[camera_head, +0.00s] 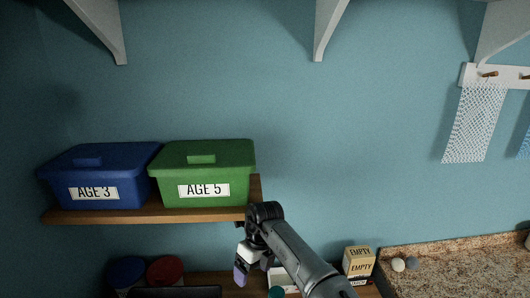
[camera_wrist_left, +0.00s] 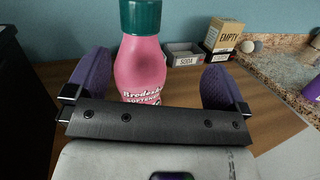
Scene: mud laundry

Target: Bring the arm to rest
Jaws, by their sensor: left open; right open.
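My right gripper (camera_head: 241,274) shows at the lower middle of the head view, beside the lower wooden shelf; one purple finger shows and it is open. Its dark arm comes in from the lower right. My left gripper (camera_wrist_left: 155,85) is open in the left wrist view, with a purple finger on each side. A pink softener bottle (camera_wrist_left: 140,65) with a teal cap stands upright on the wooden surface, between the two fingers in the picture. Gaps show on both sides of it. I cannot make out my left gripper in the head view.
A blue AGE 3 bin (camera_head: 100,178) and a green AGE 5 bin (camera_head: 203,172) sit on the upper shelf (camera_head: 150,215). An EMPTY box (camera_head: 358,262) stands at right, near the granite counter (camera_head: 460,268). A SODA tray (camera_wrist_left: 184,56) is behind the bottle.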

